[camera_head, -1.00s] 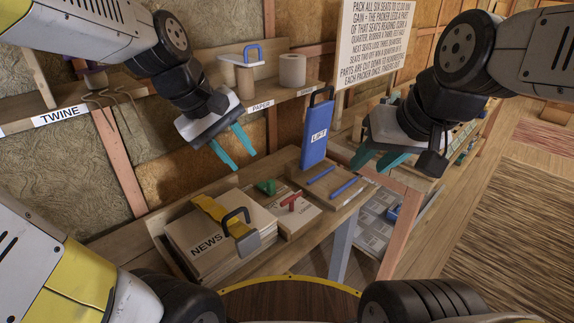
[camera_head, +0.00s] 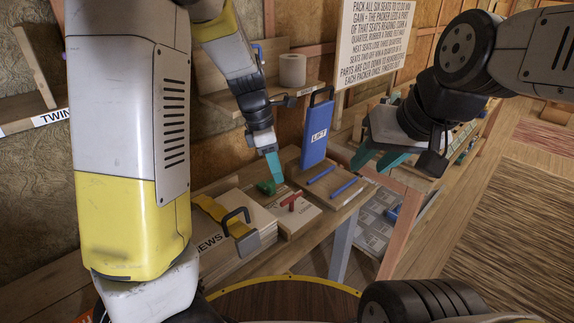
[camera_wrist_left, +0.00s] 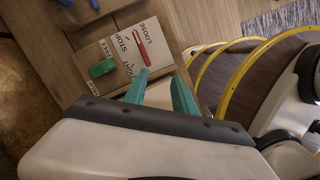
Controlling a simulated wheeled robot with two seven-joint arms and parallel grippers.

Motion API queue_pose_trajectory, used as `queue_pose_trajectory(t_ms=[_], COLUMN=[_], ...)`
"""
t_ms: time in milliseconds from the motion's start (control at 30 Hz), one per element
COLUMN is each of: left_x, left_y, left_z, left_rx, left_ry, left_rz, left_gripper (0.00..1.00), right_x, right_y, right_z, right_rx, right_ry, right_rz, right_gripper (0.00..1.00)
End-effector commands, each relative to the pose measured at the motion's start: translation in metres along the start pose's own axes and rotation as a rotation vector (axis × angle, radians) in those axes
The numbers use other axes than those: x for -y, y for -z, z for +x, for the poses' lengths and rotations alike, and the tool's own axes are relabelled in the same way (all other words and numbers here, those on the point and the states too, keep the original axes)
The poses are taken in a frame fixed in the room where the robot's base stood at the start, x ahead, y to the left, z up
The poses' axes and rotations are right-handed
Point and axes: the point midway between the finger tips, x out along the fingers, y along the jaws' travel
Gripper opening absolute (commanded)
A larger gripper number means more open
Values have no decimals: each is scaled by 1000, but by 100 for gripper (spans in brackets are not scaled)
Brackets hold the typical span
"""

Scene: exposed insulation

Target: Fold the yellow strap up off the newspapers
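The yellow strap (camera_head: 212,208) lies flat across the top of the newspaper stack (camera_head: 210,240), which is marked NEWS. At the strap's front right end is a grey block with a dark loop handle (camera_head: 240,226). My left gripper (camera_head: 272,166) points down over the green block, behind and right of the strap, touching nothing I can make out. Its teal fingers stand apart and empty in the left wrist view (camera_wrist_left: 160,92), where the strap does not show. My right gripper (camera_head: 378,160) hangs open and empty at the right. My left arm hides the stack's left part.
Right of the newspapers, a board carries a red lever (camera_head: 291,199) and a green block (camera_head: 266,187). Two blue bars (camera_head: 322,175) lie on a wooden tray. A blue LIFT panel (camera_head: 317,134) stands behind. A shelf with a paper roll (camera_head: 292,70) is above.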

Motion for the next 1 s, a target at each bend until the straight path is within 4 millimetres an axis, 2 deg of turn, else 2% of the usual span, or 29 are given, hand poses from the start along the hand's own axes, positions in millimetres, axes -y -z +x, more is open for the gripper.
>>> queue_pose_trajectory(t_ms=[100, 333, 500, 833, 867, 1000], left_x=[-9, -23, -29, -30, -30, -28], left_y=[-6, -15, -18, -19, -19, -18], left_z=[18, 41, 48, 50, 50, 48], left_rx=[-46, -114, -136, -142, -142, -142], left_ry=[6, -12, -27, -30, -30, -24], left_rz=[-123, -319, -395, -414, -414, -357], left_gripper=[32, 32, 32, 32, 29, 1], right_x=[0, 0, 0, 0, 0, 0], right_y=[0, 0, 0, 0, 0, 0], right_z=[0, 0, 0, 0, 0, 0], right_rx=[0, 0, 0, 0, 0, 0], right_ry=[0, 0, 0, 0, 0, 0], right_rz=[0, 0, 0, 0, 0, 0], right_gripper=[36, 36, 36, 36, 36, 36])
